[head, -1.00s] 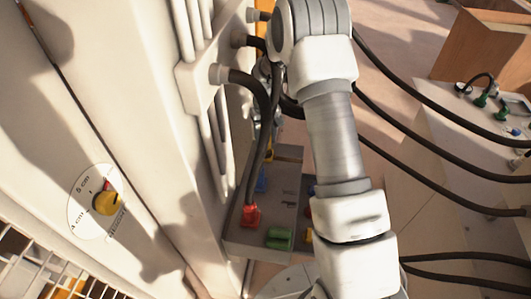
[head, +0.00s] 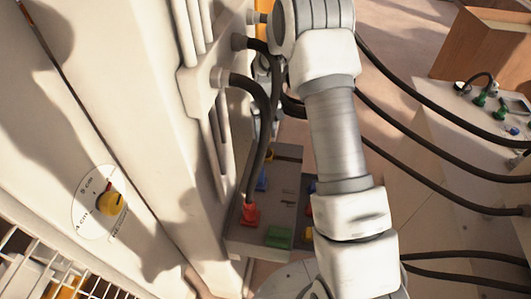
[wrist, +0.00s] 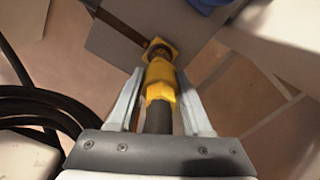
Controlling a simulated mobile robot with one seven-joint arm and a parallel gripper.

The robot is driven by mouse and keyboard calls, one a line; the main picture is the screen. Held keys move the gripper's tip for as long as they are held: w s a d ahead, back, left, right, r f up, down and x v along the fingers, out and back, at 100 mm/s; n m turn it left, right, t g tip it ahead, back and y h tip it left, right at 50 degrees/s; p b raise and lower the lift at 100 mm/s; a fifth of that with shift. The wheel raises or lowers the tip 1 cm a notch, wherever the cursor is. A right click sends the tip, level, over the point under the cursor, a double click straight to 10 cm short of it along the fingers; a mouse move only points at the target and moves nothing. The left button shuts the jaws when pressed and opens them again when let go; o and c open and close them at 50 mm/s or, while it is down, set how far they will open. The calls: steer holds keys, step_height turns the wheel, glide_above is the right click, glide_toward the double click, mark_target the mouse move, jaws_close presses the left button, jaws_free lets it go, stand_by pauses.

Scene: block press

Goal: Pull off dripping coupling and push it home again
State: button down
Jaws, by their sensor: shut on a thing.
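The yellow coupling (wrist: 160,82) is between the two fingers of my gripper (wrist: 160,76) in the wrist view, with a dark hose running back from it towards the palm. Beyond its front end is a yellow fitting (wrist: 160,47) on a grey panel (wrist: 120,30), in line with the coupling. A darker metal part shows between the two; I cannot tell whether the coupling is fully seated. I see no drip. In the head view my arm covers most of this area.
The grey block (head: 242,238) carries a red coupling (head: 250,215) with a black hose and a green piece (head: 279,238). A pale machine wall with a yellow-knobbed dial (head: 110,203) stands at left. Black hoses cross at right, near a panel with green fittings (head: 480,100).

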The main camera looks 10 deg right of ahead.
mark_target(266, 124)
steer(key=shift+f, duration=0.1)
steer(key=shift+f+b, duration=1.4)
steer(key=shift+f, duration=0.35)
steer(key=shift+f+b, duration=0.7)
steer(key=shift+b, duration=0.2)
stand_by(1.2)
steer(key=shift+c, duration=1.3)
jaws_free()
step_height(266, 124, up, 12)
steer(key=shift+r, duration=0.1)
steer(key=shift+s, duration=0.15)
